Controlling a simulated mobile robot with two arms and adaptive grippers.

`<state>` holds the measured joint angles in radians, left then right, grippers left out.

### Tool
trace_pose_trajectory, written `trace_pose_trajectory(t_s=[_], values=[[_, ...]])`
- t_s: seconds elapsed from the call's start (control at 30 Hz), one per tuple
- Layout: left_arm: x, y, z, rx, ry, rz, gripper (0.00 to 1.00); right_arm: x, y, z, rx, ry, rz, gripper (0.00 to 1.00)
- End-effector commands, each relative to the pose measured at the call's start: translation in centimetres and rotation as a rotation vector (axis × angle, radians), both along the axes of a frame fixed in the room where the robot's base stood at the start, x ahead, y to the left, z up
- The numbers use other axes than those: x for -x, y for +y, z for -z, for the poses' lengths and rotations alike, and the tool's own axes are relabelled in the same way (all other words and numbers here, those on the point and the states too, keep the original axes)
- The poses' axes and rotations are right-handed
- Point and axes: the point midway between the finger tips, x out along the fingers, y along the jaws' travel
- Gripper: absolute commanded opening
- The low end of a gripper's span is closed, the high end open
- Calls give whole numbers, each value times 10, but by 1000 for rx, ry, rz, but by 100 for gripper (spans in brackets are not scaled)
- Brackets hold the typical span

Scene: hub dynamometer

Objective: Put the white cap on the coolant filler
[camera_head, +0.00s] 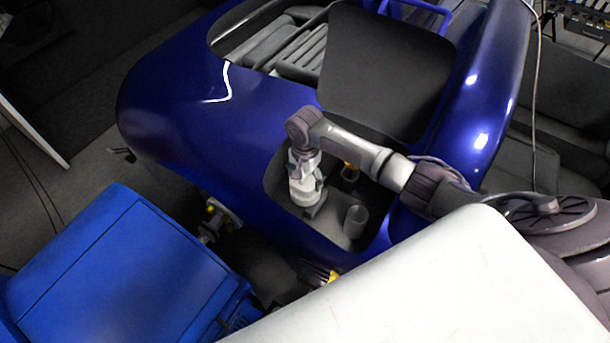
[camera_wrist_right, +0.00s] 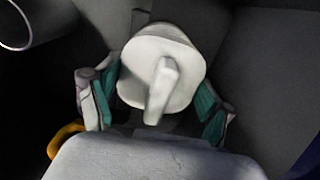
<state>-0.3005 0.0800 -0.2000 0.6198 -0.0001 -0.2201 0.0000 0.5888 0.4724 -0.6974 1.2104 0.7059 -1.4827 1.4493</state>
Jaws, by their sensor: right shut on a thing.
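My right gripper (camera_head: 306,196) points down into the opening in the blue car's front. It also shows in the right wrist view (camera_wrist_right: 158,98), its teal-padded fingers closed on both sides of the white cap (camera_wrist_right: 185,62). The cap is round with a raised ridge across its top. In the head view the gripper largely hides the cap. An open grey cylinder (camera_head: 355,221), which looks like the coolant filler, stands to the right of and nearer than the gripper. Its rim shows at the upper left of the wrist view (camera_wrist_right: 31,45). The cap is apart from it. My left gripper is not seen.
The blue bodywork (camera_head: 200,125) surrounds the opening, and a dark panel (camera_head: 385,75) lies behind it. A yellow part (camera_head: 350,172) sits between gripper and arm. A blue box (camera_head: 110,265) stands at the lower left.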

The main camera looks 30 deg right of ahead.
Motion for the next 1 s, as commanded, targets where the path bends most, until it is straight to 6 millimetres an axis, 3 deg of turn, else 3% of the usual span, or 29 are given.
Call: trace_pose_trajectory(t_s=[1.0], values=[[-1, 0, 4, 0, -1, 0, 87, 0, 1, 12, 0, -1, -2, 45]])
